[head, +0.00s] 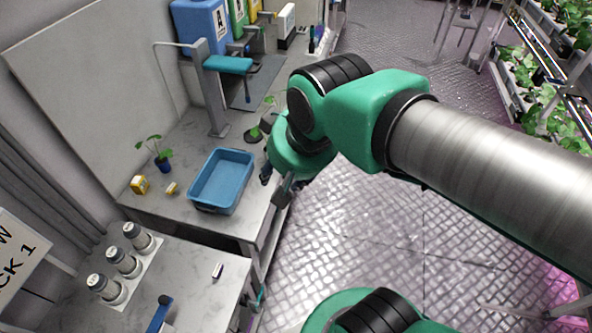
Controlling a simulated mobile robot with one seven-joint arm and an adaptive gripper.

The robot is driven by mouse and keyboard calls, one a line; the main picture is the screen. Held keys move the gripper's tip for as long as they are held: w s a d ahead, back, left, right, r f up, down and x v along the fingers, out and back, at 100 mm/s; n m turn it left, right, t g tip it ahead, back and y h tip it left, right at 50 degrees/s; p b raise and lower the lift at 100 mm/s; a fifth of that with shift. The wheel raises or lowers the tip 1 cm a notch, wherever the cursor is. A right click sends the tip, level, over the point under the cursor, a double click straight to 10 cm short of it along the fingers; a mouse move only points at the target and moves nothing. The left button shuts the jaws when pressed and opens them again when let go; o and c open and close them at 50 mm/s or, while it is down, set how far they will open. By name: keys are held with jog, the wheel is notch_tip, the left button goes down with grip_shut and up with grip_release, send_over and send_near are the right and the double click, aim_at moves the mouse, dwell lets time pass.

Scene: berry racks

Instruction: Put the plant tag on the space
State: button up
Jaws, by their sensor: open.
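My gripper (274,187) is open, small in the head view, beside the right end of the blue tray and near the bench's front edge. My arm hides part of it, and I see nothing held in it. I cannot tell for sure which thing is the plant tag. A small white and dark piece (217,271) lies on the near bench, and a small yellow and white piece (171,188) lies left of the tray. The space cannot be made out for certain.
A blue tray (226,207) stands on the bench. Left of it are a yellow box (139,185) and a potted seedling (162,160). Several capped bottles (123,262) stand on the near bench. A teal-topped stand (228,64) and bins (203,28) are farther back. Plant racks (545,75) are at right.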

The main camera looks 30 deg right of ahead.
jog(key=shift+s+d+r+n, duration=0.15)
jog(key=shift+s+d+r, duration=0.15)
jog(key=shift+s, duration=0.2)
jog(key=shift+s+d+r+n, duration=0.1)
jog(key=shift+s+d+r, duration=0.15)
jog(key=shift+s, duration=0.25)
jog(key=shift+s+d+r+n, duration=0.2)
jog(key=shift+s+r, duration=0.15)
jog(key=shift+s, duration=0.15)
notch_tip(320, 180, down, 5)
jog(key=b, duration=0.5)
jog(key=shift+f, duration=0.1)
dwell(5.7)
